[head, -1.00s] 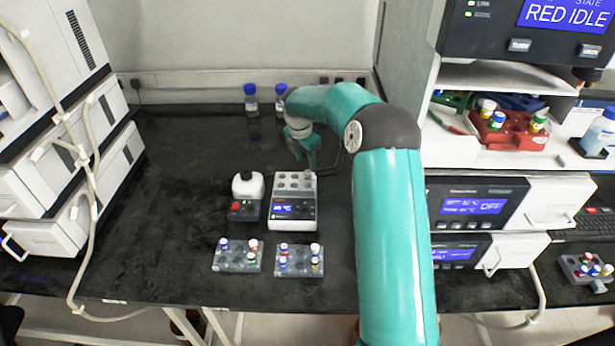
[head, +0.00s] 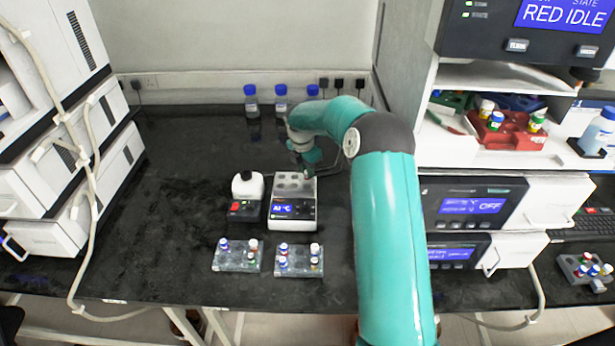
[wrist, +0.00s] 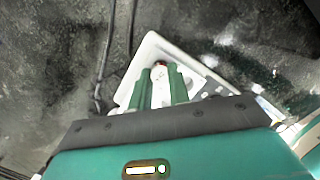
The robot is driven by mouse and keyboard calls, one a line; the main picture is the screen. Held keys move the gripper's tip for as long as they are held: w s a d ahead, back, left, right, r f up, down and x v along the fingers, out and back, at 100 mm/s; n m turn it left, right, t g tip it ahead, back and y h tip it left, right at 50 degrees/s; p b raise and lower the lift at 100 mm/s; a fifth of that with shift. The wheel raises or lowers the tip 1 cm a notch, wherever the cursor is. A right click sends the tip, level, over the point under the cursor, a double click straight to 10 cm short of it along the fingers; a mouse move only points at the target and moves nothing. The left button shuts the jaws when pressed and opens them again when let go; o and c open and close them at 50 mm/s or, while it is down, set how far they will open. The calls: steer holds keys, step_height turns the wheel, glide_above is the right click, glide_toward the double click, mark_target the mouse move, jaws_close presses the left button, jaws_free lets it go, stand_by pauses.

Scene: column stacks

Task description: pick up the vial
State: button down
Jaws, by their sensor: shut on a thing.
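The vial (wrist: 160,64) has a reddish cap and shows between my fingertips in the wrist view. My gripper (wrist: 160,75) is shut on it, with one green finger on each side. The vial's lower part is mostly hidden by the fingers. It is over or in the white heater block (head: 293,210), at the block's back right corner; I cannot tell whether it is still seated. In the head view my gripper (head: 307,168) is just above that corner and the vial is barely visible.
Two vial racks (head: 237,262) (head: 299,265) with several capped vials lie in front. Blue-capped bottles (head: 251,103) stand behind. The bench at left is clear.

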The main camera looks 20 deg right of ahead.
steer(key=shift+r, duration=0.5)
step_height(320, 180, up, 2)
steer(key=shift+r, duration=0.15)
steer(key=s+a+r, duration=0.4)
steer(key=s+r, duration=0.5)
steer(key=s, duration=0.4)
steer(key=shift+s+r, duration=0.3)
steer(key=shift+r, duration=0.05)
